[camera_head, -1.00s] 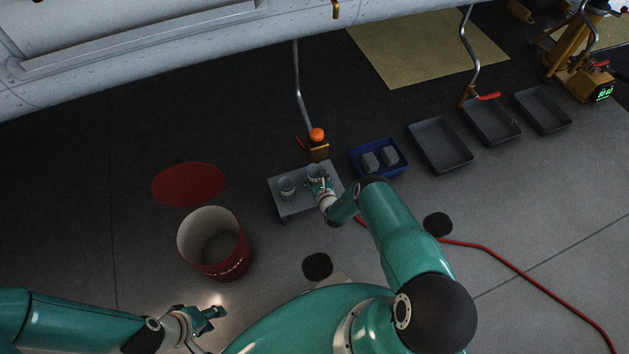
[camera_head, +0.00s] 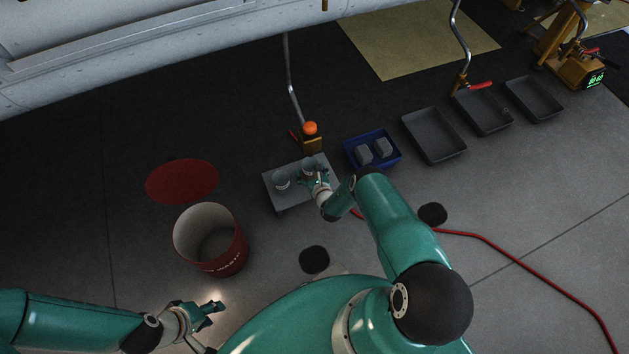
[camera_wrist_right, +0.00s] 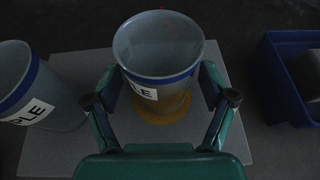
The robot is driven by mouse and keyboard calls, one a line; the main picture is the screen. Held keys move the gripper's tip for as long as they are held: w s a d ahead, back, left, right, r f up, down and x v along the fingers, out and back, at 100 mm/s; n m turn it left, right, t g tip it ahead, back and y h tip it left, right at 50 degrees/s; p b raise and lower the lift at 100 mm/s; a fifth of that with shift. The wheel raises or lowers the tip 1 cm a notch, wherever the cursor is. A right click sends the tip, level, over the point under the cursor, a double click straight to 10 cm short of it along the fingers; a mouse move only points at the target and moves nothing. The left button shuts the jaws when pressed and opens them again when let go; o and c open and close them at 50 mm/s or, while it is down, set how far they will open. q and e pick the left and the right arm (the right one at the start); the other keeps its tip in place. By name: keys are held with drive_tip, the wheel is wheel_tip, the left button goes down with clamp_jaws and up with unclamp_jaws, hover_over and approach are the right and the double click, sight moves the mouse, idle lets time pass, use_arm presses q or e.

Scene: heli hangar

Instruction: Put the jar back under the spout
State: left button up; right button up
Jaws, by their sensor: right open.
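The grey stand (camera_head: 292,198) carries two grey-blue jars. One jar (camera_head: 307,164) is at its right, below the pipe with the orange-topped fitting (camera_head: 311,138). My right gripper (camera_head: 318,178) is at this jar. In the right wrist view, the jar (camera_wrist_right: 155,50), with a blue band and white label, stands between the open fingers of my right gripper (camera_wrist_right: 162,88). An amber round patch (camera_wrist_right: 163,108) shows at its base. The second jar (camera_head: 281,179) is to the left, also in the right wrist view (camera_wrist_right: 45,90). My left gripper (camera_head: 212,309) is away near the floor; its jaw state is unclear.
A blue tray (camera_head: 350,160) with grey blocks is right of the stand. Several grey trays, including one (camera_head: 436,155), lie further right. A red waste drum (camera_head: 210,262) and red disc (camera_head: 182,181) are left. A red hose (camera_head: 520,256) crosses the floor at right.

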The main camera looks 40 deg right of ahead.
drive_tip(key=p+v, duration=0.5)
drive_tip(key=v, duration=0.6)
drive_tip(key=s+a+r+n+g+y, duration=0.25)
drive_tip(key=a+n+y, duration=0.2)
drive_tip(key=a, duration=0.35)
drive_tip(key=s+a+r+n+g+y, duration=0.1)
drive_tip(key=a+r+n+g+y, duration=0.15)
drive_tip(key=a+n+y, duration=0.4)
drive_tip(key=s+a+r+n+g+y, duration=0.1)
drive_tip(key=s+a+r+y, duration=0.2)
drive_tip(key=a, duration=0.6)
drive_tip(key=s+r+n+g+h, duration=0.1)
drive_tip(key=s+r+n+g, duration=0.35)
drive_tip(key=s+n, duration=0.25)
drive_tip(key=s+r+n+g+h, duration=0.2)
drive_tip(key=s+r+n+g, duration=0.1)
drive_tip(key=s+n+g, duration=0.35)
wheel_tip(320, 180, up, 7)
drive_tip(key=w+d+n+t+h, duration=0.2)
drive_tip(key=n+t+h, duration=0.1)
drive_tip(key=n, duration=0.8)
drive_tip(key=shift+n+t, duration=0.35)
drive_tip(key=shift+t, duration=0.55)
